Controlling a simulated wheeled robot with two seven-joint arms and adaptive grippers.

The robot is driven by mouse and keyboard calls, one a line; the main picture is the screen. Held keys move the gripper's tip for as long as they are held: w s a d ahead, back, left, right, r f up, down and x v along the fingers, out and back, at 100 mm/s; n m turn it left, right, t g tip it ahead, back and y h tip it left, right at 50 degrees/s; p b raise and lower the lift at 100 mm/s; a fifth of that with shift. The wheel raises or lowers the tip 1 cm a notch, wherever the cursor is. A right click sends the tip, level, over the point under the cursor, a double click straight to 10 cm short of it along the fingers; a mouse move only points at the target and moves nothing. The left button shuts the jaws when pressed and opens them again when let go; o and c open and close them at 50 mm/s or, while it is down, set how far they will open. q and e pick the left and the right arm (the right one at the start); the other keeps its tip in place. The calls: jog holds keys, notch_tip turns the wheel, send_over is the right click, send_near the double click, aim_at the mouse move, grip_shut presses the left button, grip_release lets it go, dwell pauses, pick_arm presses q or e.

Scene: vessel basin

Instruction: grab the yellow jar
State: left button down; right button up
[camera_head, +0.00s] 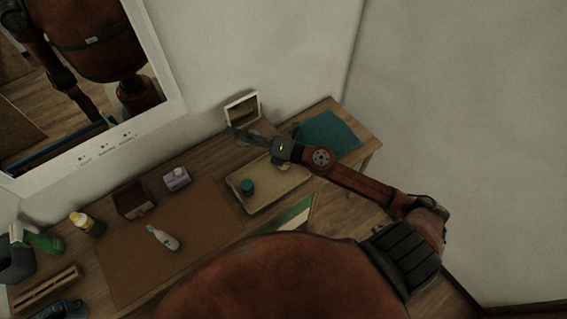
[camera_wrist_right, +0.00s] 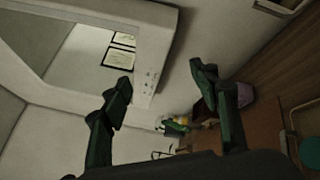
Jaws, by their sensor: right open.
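A small yellowish thing (camera_head: 285,167), perhaps the yellow jar, shows on the beige tray (camera_head: 243,205) in the head view. My right forearm and wrist partly cover it, so its shape is unclear. A teal round jar (camera_head: 247,187) stands on the same tray, to its left. My right gripper (camera_head: 236,133) is open and empty, reaching past the tray towards the wall, above the back of the table. In the right wrist view its two fingers (camera_wrist_right: 160,75) are spread, with wall and mirror between and beyond them. My left gripper is not in view.
A small framed picture (camera_head: 242,107) stands near my right gripper. A teal mat (camera_head: 331,135) lies right of the tray. A mirror (camera_head: 176,100) hangs above.

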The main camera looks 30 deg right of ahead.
notch_tip(320, 180, down, 13)
jog(key=s+d+n+g+h, duration=0.3)
jog(key=n+g, duration=0.5)
jog(key=n, duration=0.2)
jog(key=d+f+n+g+h, duration=0.1)
jog(key=d+f+h, duration=0.2)
jog(key=d, duration=0.4)
jog(key=d+f+n+g+h, duration=0.2)
jog(key=d+f+h, duration=0.15)
jog(key=d, duration=0.35)
jog(key=shift+y, duration=0.35)
jog(key=x, duration=0.7)
jog(key=shift+s+a+p, duration=0.25)
jog(key=shift+p, duration=0.15)
jog(key=shift+c, duration=0.7)
jog(key=c, duration=1.1)
jog(key=shift+c, duration=0.4)
jog(key=shift+r, duration=0.1)
